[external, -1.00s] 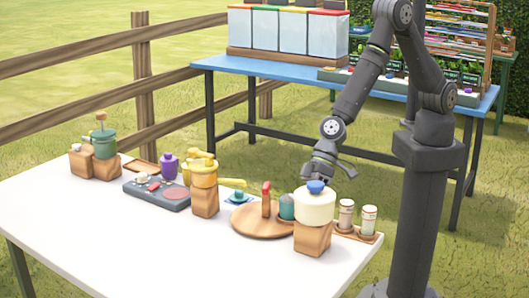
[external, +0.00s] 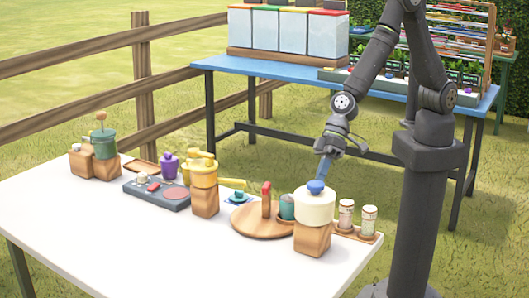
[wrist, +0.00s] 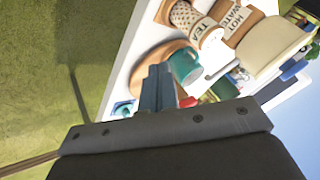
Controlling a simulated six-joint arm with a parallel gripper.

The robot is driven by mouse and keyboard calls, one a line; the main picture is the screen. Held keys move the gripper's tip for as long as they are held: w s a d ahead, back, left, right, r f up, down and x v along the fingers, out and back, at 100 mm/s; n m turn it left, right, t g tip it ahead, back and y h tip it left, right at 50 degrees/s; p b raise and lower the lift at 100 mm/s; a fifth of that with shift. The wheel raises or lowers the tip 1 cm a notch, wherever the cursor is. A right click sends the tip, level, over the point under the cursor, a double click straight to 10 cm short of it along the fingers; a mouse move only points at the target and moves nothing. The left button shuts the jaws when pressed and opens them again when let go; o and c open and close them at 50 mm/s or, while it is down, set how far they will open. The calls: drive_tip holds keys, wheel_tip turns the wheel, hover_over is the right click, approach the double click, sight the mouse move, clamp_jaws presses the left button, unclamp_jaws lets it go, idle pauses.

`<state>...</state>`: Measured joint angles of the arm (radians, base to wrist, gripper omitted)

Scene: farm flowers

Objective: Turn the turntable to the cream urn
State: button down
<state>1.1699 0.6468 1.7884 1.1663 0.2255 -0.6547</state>
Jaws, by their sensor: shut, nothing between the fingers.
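The turntable (external: 250,222) is a round wooden disc with an upright red handle (external: 266,197) and a teal cup (external: 287,207) on it. The cream urn (external: 314,208) has a blue lid and stands on a wooden block, right of the disc in the external view and partly hiding its edge. In the wrist view the teal cup (wrist: 186,66) is just right of my fingers, the red handle (wrist: 187,102) is mostly hidden by my gripper, and the urn (wrist: 272,46) is farther right. My gripper (external: 321,172) is shut and empty, pointing down above the urn's far side.
Two labelled jars (external: 357,217), reading TEA and HOT WATER in the wrist view, stand right of the urn. A yellow pot (external: 203,175) on a block, a grey panel (external: 157,195) and a green pot (external: 103,143) stand to the left. The white table's front is clear.

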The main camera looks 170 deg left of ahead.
drive_tip(key=s+d+r+n+t+y, duration=0.1)
drive_tip(key=s+d+r+n, duration=0.2)
drive_tip(key=s+d, duration=0.45)
drive_tip(key=x, duration=0.9)
drive_tip(key=shift+s+a+f, duration=0.2)
drive_tip(key=shift+f, duration=0.2)
drive_tip(key=w, duration=0.3)
drive_tip(key=shift+w+a, duration=0.1)
drive_tip(key=shift+w, duration=0.5)
